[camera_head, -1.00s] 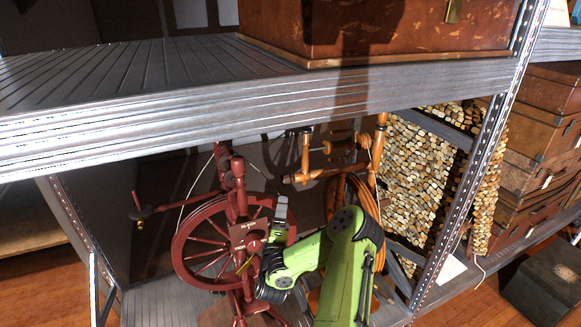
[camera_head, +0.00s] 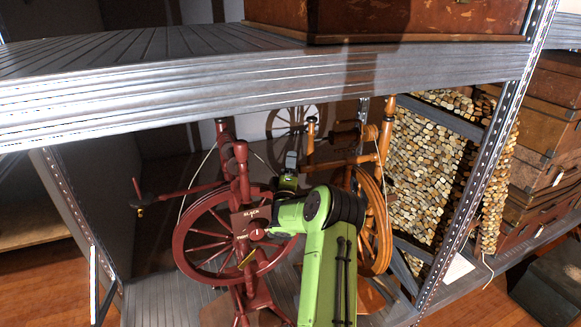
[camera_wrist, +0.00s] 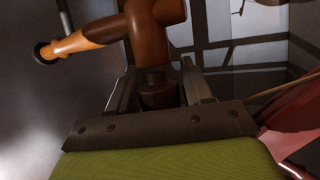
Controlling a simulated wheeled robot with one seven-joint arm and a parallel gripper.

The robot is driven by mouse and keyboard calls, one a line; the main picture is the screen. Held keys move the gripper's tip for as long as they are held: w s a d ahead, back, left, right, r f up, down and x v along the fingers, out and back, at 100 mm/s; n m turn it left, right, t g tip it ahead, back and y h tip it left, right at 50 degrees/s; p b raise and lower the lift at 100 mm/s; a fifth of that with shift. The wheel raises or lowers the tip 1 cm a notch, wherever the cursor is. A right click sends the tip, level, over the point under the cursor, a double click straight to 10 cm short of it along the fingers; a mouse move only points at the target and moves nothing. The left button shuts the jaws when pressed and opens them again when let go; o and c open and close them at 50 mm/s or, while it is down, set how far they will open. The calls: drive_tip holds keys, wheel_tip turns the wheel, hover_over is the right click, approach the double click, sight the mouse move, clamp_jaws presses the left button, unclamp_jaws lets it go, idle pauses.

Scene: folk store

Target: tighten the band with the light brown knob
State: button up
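The light brown spinning wheel (camera_head: 372,240) stands on the lower shelf, right of the dark red one, partly behind my arm. Its upright post (camera_head: 311,125) rises at its left. My gripper (camera_head: 291,160) is raised between the two wheels, close to that post, and is small in the head view. In the wrist view its fingers are apart. A turned light brown wooden piece (camera_wrist: 152,35) lies ahead, with its darker, narrower end (camera_wrist: 158,95), likely the knob, between the fingers. Whether the fingers touch it, I cannot tell. The band is not clear.
The dark red spinning wheel (camera_head: 240,230) stands close at the left of my arm. The metal shelf above (camera_head: 250,85) limits height. A shelf post (camera_head: 480,170) and a pebble-patterned panel (camera_head: 425,165) are at the right.

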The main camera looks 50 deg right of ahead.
drive_tip(key=c, duration=0.7)
drive_tip(key=shift+m+h, duration=0.6)
drive_tip(key=shift+h, duration=0.3)
drive_tip(key=m+h, duration=0.2)
drive_tip(key=h, duration=0.1)
drive_tip(key=shift+s+a+r, duration=0.1)
drive_tip(key=shift+s+r, duration=0.05)
drive_tip(key=shift+r, duration=0.15)
drive_tip(key=o, duration=1)
